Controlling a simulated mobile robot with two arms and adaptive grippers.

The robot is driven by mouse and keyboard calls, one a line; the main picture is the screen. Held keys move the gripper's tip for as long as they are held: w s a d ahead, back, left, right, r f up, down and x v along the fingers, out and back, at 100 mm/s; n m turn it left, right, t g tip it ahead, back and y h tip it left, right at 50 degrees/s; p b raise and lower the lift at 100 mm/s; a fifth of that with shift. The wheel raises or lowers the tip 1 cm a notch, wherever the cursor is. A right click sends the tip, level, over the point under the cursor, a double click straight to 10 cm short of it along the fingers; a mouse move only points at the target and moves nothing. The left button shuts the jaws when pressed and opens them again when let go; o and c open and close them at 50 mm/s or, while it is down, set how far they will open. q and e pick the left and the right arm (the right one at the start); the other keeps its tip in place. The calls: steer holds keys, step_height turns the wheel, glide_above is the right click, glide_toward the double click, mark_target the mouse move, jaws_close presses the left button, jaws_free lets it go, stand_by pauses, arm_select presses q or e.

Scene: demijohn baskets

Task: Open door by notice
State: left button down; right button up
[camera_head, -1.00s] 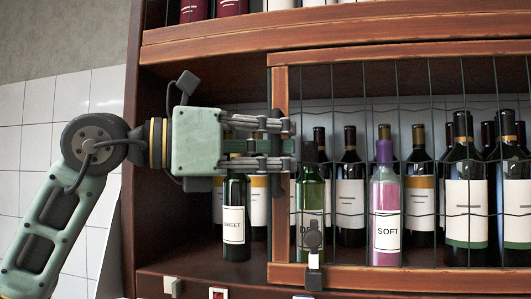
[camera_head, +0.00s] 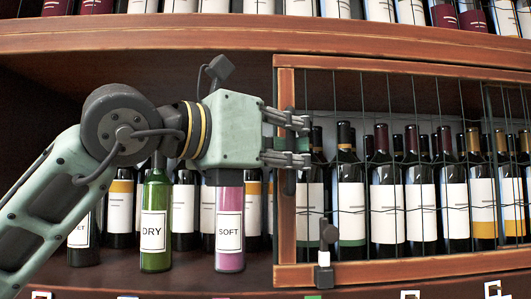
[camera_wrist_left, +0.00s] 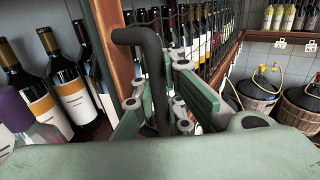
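The door (camera_head: 400,66) is a wooden frame with wire mesh in front of a wine shelf. Its left upright (camera_head: 286,225) stands right of the DRY and SOFT bottles, so the shelf left of it is uncovered. My left gripper (camera_head: 290,140) is at this upright, with its fingers around the dark door handle (camera_head: 290,182). In the left wrist view the handle (camera_wrist_left: 152,75) stands between the green finger pads, and the fingers look closed on it. No readable notice shows. My right gripper is in neither view.
Uncovered are a green DRY bottle (camera_head: 155,225), a pink SOFT bottle (camera_head: 229,230) and a partly hidden bottle (camera_head: 86,232) behind my arm. Several bottles stand behind the mesh. A small dark fitting (camera_head: 325,245) is at the door's lower rail. Wicker demijohns (camera_wrist_left: 300,108) stand right in the wrist view.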

arm_select(q)
steer(key=shift+s+d+f, duration=0.15)
steer(key=shift+d+f, duration=0.05)
steer(key=shift+d, duration=0.4)
steer(key=shift+s+d+f, duration=0.1)
steer(key=shift+d+f, duration=0.05)
steer(key=shift+d, duration=0.4)
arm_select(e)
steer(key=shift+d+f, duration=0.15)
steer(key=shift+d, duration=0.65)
arm_select(q)
steer(key=c, duration=2.5)
jaws_free()
steer(key=o, duration=0.5)
steer(key=shift+s+a+r, duration=0.1)
steer(key=shift+s+r, duration=0.2)
steer(key=shift+s, duration=0.1)
steer(key=shift+w, duration=0.1)
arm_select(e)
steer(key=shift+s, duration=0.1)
arm_select(q)
steer(key=shift+a, duration=0.1)
